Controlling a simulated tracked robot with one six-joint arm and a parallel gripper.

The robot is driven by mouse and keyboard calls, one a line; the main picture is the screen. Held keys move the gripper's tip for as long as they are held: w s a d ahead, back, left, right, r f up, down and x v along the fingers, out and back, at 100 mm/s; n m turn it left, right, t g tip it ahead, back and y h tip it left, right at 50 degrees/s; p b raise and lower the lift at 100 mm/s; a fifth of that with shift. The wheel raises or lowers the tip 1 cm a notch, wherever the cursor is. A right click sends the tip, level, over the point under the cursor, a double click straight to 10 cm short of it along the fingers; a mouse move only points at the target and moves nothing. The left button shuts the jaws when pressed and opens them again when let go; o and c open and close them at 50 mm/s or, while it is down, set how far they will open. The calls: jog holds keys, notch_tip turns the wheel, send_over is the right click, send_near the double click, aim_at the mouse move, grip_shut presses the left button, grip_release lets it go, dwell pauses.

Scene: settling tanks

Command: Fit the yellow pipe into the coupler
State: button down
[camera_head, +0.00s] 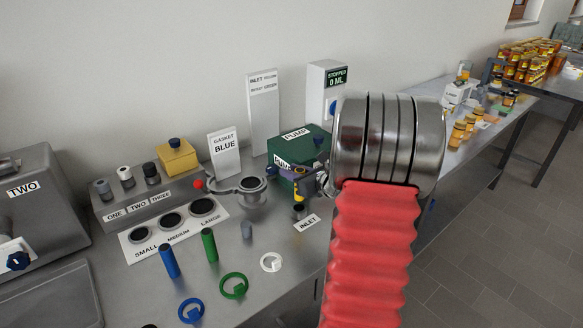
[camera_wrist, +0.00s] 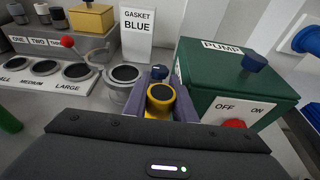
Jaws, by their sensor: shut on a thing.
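My gripper (camera_head: 301,184) is shut on the yellow pipe (camera_wrist: 158,104), which stands roughly upright between the purple-grey jaws in the wrist view. Its open dark top with a yellow rim faces the camera; its lower end is hidden there. In the head view only a little of the pipe (camera_head: 299,196) shows, near a short dark socket (camera_head: 298,212) by the INLET label. I cannot tell whether pipe and socket touch. A grey ring fitting (camera_head: 252,191) with a red-knobbed lever, perhaps the coupler, stands left of my gripper. It also shows in the wrist view (camera_wrist: 121,76).
The green pump box (camera_head: 290,146) stands close behind and right of my gripper. The GASKET BLUE sign (camera_head: 224,153) is behind the ring fitting. Blue and green rings and pegs, a white ring (camera_head: 271,262) and a gasket board (camera_head: 172,228) lie on the bench left and front.

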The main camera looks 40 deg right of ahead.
jog(key=shift+f, duration=1.45)
jog(key=shift+f, duration=2)
dwell(1.3)
jog(key=c, duration=1.4)
grip_release()
jog(key=shift+s, duration=0.1)
jog(key=shift+v, duration=6.8)
jog(key=shift+f, duration=0.1)
